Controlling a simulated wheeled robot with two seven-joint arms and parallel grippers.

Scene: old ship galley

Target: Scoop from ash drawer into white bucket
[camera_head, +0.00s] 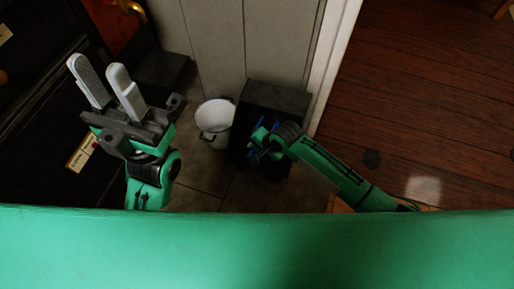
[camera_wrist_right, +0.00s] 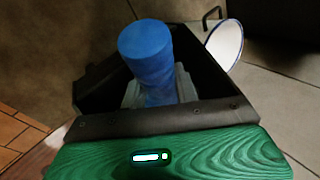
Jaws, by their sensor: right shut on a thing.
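The white bucket (camera_head: 216,116) stands on the tiled floor, upright, with its mouth showing. Part of its rim also shows in the right wrist view (camera_wrist_right: 226,44). A black open box (camera_head: 277,96), perhaps the ash drawer, stands just right of the bucket. The scoop end and any ash are hidden. My left gripper (camera_head: 98,78) is raised at the left, fingers apart and empty.
Grey panelling (camera_head: 215,45) and a white post (camera_head: 333,70) stand behind the bucket and box. Dark cabinet fronts (camera_head: 35,110) line the left. A wooden floor (camera_head: 430,110) is open at the right. Some tiled floor is clear below the bucket.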

